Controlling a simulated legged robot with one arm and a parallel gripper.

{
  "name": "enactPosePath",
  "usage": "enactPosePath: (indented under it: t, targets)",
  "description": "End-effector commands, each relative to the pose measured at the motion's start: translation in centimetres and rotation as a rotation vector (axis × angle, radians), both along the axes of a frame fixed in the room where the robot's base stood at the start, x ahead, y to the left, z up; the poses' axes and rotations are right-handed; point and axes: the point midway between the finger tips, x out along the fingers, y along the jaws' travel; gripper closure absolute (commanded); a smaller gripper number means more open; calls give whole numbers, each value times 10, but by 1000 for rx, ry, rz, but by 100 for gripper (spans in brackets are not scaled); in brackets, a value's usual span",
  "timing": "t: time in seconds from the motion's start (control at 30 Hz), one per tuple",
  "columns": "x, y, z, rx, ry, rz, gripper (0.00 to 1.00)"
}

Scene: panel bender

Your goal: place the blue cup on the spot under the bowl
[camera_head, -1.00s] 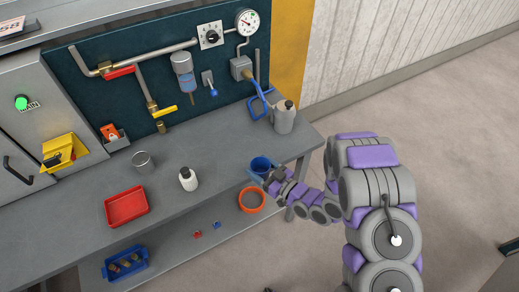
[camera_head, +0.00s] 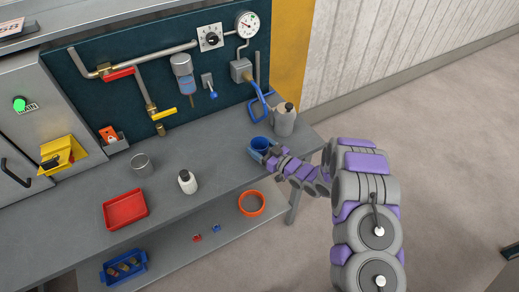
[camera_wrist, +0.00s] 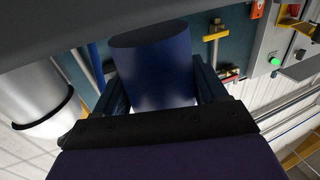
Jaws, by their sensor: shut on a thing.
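The blue cup (camera_head: 260,144) is at the right end of the grey workbench, with its open top facing up in the head view. My gripper (camera_head: 267,154) is shut on it. In the wrist view, the cup (camera_wrist: 155,75) sits between the two dark fingers of my gripper (camera_wrist: 158,90). I cannot tell whether its base touches the bench top. An orange round bowl (camera_head: 251,203) shows below and left of the cup, seemingly past the bench's front edge, on the lower shelf. No marked spot under it can be made out.
A grey jug (camera_head: 284,119) stands close behind the cup to the right. A white bottle (camera_head: 187,181), a metal can (camera_head: 142,165) and a red tray (camera_head: 125,209) stand farther left. A blue bin (camera_head: 124,266) is on the lower shelf. Bench space between bottle and cup is clear.

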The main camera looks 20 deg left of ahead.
Motion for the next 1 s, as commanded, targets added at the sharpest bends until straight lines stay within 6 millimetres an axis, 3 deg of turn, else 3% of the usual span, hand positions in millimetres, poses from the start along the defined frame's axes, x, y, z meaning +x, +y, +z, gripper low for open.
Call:
enactPosePath:
  t: [0.1, 0.53, 0.57, 0.8, 1.0]
  targets:
    - [-1, 0, -15, 0, 2, 0, 59]
    - [0, 0, -19, 1, -1, 0, 59]
    - [0, 0, -18, 1, -1, 0, 25]
    - [-1, 0, -18, 1, -1, 0, 3]
    - [-1, 0, -18, 1, -1, 0, 3]
